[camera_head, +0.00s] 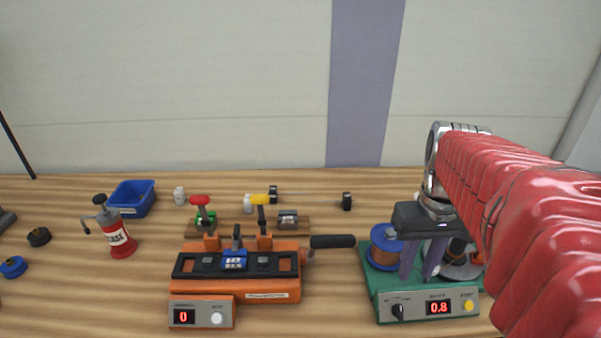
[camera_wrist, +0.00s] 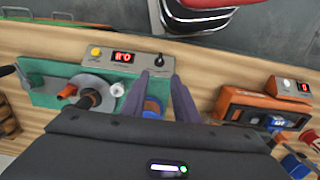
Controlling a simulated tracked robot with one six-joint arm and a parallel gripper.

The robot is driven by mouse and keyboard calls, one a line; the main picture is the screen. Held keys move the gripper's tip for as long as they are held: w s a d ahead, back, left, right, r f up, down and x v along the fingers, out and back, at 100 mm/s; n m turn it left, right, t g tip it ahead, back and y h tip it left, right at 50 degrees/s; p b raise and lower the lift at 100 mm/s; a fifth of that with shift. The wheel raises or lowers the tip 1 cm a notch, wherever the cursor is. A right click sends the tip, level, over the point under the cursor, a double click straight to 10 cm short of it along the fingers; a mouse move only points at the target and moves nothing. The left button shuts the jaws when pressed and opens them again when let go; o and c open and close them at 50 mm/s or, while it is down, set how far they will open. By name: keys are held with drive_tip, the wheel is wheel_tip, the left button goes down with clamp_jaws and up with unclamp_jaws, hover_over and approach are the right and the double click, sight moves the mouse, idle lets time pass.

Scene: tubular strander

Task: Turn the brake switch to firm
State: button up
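The brake switch looks to be the black rotary knob (camera_head: 398,309) on the left of the green machine's front panel (camera_head: 420,307). The panel also has a red display reading 0.8 and a yellow button. In the wrist view the knob (camera_wrist: 159,60) shows just beyond the fingertips. My gripper (camera_head: 418,274) hangs over the green machine, behind and above the panel, with its two purple-grey fingers apart and empty. In the wrist view my gripper (camera_wrist: 160,77) frames the knob, not touching it. The knob's markings are too small to read.
A blue-and-copper spool (camera_head: 384,250) stands left of my fingers; a grey disc (camera_head: 462,268) lies to their right. An orange clamp machine (camera_head: 238,270) with a black handle stands to the left. Further left are a red grease can (camera_head: 117,238) and a blue bin (camera_head: 132,198).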

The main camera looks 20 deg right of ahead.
sight(401, 309)
drive_tip(key=shift+f, duration=0.1)
wheel_tip(401, 309, down, 14)
drive_tip(key=shift+r, duration=0.15)
idle(0.6)
drive_tip(key=shift+c, duration=0.6)
drive_tip(key=shift+d, duration=0.1)
clamp_jaws()
